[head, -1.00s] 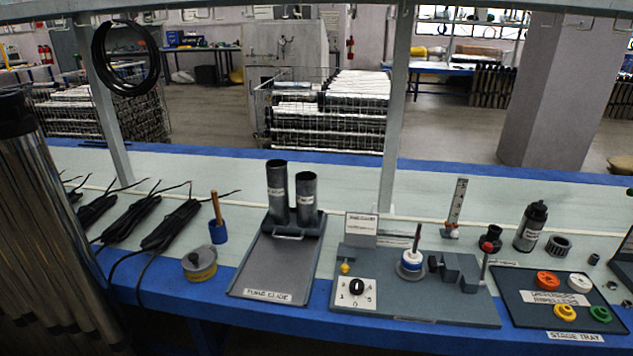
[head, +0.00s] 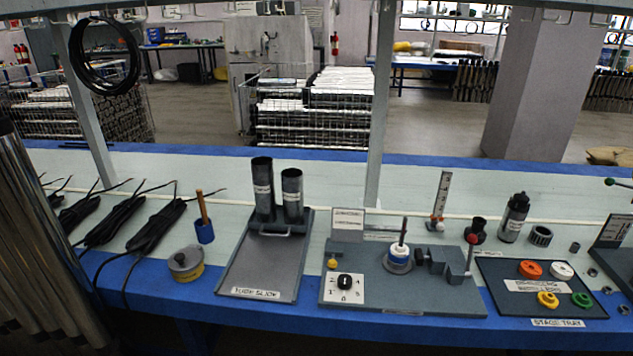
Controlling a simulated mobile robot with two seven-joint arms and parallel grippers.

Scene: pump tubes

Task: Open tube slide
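The tube slide (head: 263,268) is a dark grey tray with a raised rim and a white label at its front edge. It lies on the bench left of centre. Two dark upright tubes, a taller left one (head: 262,188) and a shorter right one (head: 292,195), stand at its back end, each with a white label. A light bar handle (head: 275,233) sits in front of the tubes. The front part of the tray is bare. Neither of my grippers shows in the head view.
Right of the slide stands a grey fixture (head: 400,298) with a dial and a spindle, then a stage tray (head: 500,295) with coloured rings. Left are a round tin (head: 186,265), a blue cup (head: 205,232) and black cable bundles (head: 155,228). Metal tubes (head: 40,240) stand at far left.

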